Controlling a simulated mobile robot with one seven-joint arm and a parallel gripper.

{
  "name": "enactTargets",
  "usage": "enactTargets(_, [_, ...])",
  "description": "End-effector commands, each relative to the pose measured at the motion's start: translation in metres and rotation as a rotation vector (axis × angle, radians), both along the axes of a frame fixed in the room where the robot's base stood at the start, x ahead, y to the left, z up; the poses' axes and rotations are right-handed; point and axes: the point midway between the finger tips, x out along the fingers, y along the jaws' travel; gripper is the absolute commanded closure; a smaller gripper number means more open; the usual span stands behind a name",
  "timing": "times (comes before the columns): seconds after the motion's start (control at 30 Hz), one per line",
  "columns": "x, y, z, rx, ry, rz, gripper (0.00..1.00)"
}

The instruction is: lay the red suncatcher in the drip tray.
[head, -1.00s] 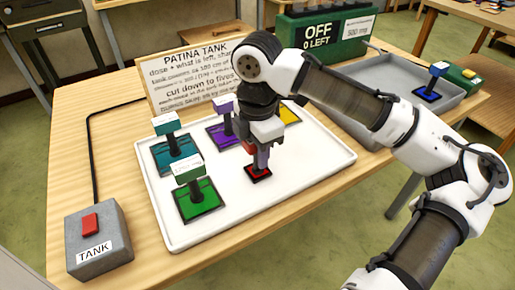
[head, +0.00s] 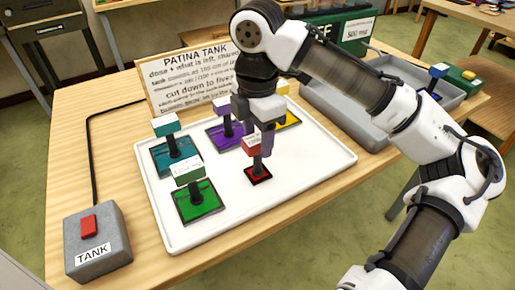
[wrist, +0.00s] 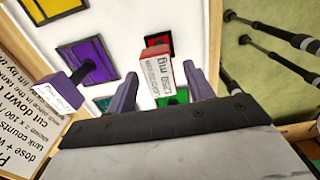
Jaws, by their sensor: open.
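The red suncatcher (head: 259,176) lies flat near the right part of the white tray (head: 300,178), with its red-and-white labelled block (head: 252,147) standing up from it. My gripper (head: 262,146) is over it and open. In the wrist view the labelled block (wrist: 156,74) sits between my two spread fingers (wrist: 161,88), with visible gaps on both sides. The red pane (wrist: 158,40) shows behind the block. A grey tray (head: 345,123), which I take as the drip tray, stands at the back right with a blue suncatcher (head: 436,85) at its far end.
Teal (head: 175,150), green (head: 197,200), purple (head: 228,130) and yellow (head: 286,117) suncatchers share the white tray. A sign (head: 190,75) stands behind it. A tank button box (head: 95,240) is front left. The grey tray's middle looks clear, though my arm hides part.

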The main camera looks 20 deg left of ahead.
Motion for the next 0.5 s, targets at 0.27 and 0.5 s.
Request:
enactTargets(0.27, [0.000, 0.000, 0.056, -0.002, -0.003, -0.002, 0.48])
enactTargets(0.5, [0.000, 0.000, 0.072, -0.001, -0.001, -0.001, 0.48])
